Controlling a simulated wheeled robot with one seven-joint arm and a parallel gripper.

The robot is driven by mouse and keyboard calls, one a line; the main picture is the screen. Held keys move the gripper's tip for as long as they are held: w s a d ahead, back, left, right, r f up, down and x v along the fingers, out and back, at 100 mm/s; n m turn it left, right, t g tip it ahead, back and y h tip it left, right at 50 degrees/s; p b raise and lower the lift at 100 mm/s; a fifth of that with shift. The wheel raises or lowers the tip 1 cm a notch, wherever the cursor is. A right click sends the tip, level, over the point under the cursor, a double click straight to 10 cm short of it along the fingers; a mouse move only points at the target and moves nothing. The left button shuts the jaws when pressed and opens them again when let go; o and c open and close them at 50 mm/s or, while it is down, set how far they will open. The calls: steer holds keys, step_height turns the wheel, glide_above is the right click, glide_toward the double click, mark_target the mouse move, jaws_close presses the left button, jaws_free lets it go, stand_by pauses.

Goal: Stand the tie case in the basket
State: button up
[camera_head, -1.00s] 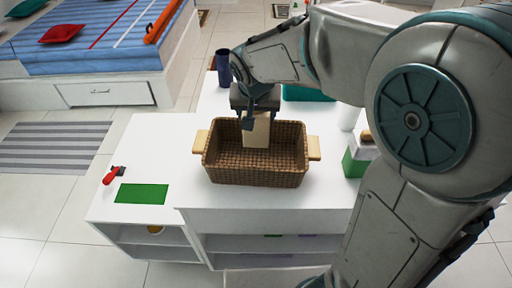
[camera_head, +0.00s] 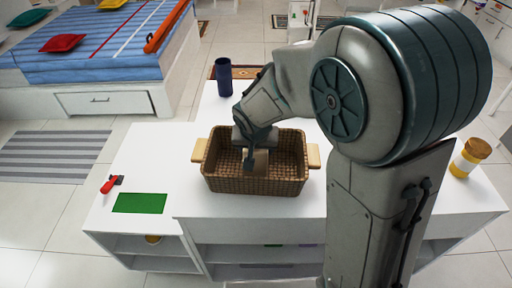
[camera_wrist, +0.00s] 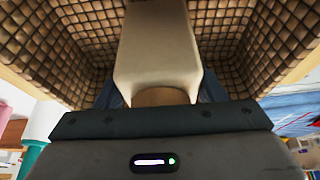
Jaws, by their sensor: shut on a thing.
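The case is inside the brown woven basket (camera_head: 257,185), upright or nearly so. In the wrist view the case (camera_wrist: 158,50) extends away from the jaws towards the checkered basket wall (camera_wrist: 225,22). I cannot tell whether its lower end touches the basket floor. The basket stands on the white counter and has pale wooden handles at both ends. My fingers hide part of the case.
A dark blue cylinder (camera_head: 224,77) stands behind the basket. A green mat (camera_head: 139,203) and a red-handled tool (camera_head: 110,184) lie at the left on the counter. An amber jar (camera_head: 470,158) stands at the far right. The counter left of the basket is mostly clear.

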steer(key=shift+f, duration=0.15)
steer(key=o, duration=1.1)
steer(key=shift+s+r, duration=0.1)
steer(key=shift+r, duration=0.55)
steer(key=p+v, duration=0.1)
steer(key=v, duration=1)
steer(key=s+d, duration=0.4)
steer(key=s+d+f+g, duration=0.1)
steer(key=s+d, duration=0.4)
steer(key=s+d+n+g, duration=0.1)
steer(key=s+d, duration=0.3)
steer(key=s, duration=0.1)
steer(key=shift+d+f, duration=0.25)
steer(key=shift+f, duration=0.1)
